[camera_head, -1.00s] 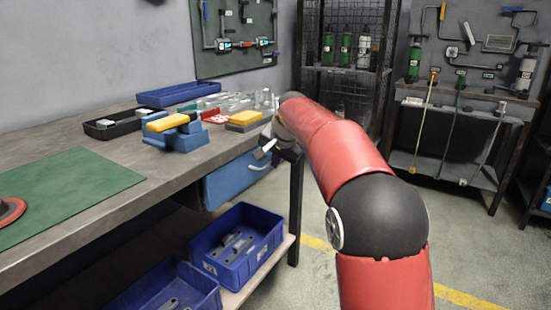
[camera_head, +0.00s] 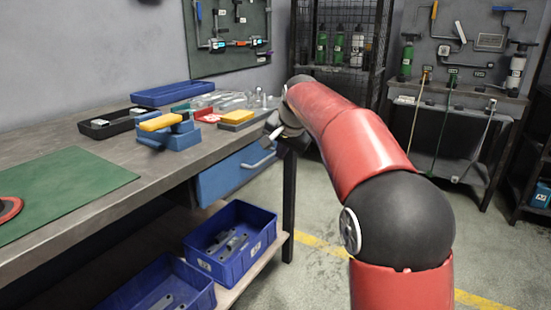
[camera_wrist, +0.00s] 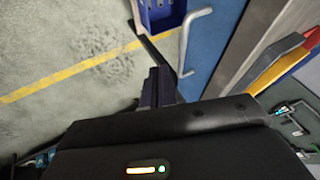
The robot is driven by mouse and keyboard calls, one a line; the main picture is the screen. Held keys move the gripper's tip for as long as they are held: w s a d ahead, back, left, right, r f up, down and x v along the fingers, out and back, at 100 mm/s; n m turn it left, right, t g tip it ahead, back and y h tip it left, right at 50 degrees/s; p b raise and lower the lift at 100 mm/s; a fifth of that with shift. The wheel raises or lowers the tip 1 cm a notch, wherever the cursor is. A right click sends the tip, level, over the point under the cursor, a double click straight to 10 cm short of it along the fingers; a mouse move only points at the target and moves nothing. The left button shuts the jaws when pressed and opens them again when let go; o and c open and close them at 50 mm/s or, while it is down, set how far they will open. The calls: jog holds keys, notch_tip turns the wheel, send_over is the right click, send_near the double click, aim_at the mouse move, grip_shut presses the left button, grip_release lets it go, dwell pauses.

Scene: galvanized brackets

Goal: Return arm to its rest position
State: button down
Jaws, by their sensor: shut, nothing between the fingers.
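My red arm reaches from the lower right of the head view toward the front corner of the workbench (camera_head: 150,190). My gripper (camera_head: 268,140) is small and partly hidden by my own wrist, at the bench's right end near the blue drawer (camera_head: 232,176). In the wrist view, the dark fingers of my gripper (camera_wrist: 157,85) sit close together, shut with nothing held. They show over the grey floor (camera_wrist: 75,85), beside the drawer's handle (camera_wrist: 203,35). I cannot tell the exact gap between fingers and drawer.
Blue bins with grey brackets (camera_head: 231,244) (camera_head: 160,285) stand on the lower shelf. Yellow-topped blue fixtures (camera_head: 175,130), a black tray (camera_head: 105,123) and a blue tray (camera_head: 173,93) lie on the bench. A wire rack (camera_head: 340,60) stands behind. Floor right of the bench is open.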

jog(key=s+d+r+n, duration=0.1)
jog(key=s+d+r, duration=0.1)
jog(key=s, duration=0.4)
jog(key=s+d+r, duration=0.2)
jog(key=s+r, duration=0.1)
jog(key=s, duration=0.3)
jog(key=s+d+f+n, duration=0.1)
jog(key=s+f, duration=0.4)
jog(key=s, duration=0.4)
jog(key=s+d+f+n+h, duration=0.1)
jog(key=s+f+n, duration=0.1)
jog(key=s+f, duration=0.4)
jog(key=s+d+f+n+g, duration=0.1)
jog(key=s+f, duration=0.4)
jog(key=s, duration=0.7)
jog(key=shift+d+f+n+h, duration=0.2)
jog(key=shift+d+n+h, duration=0.1)
jog(key=shift+d+n, duration=0.25)
jog(key=shift+s+a, duration=0.1)
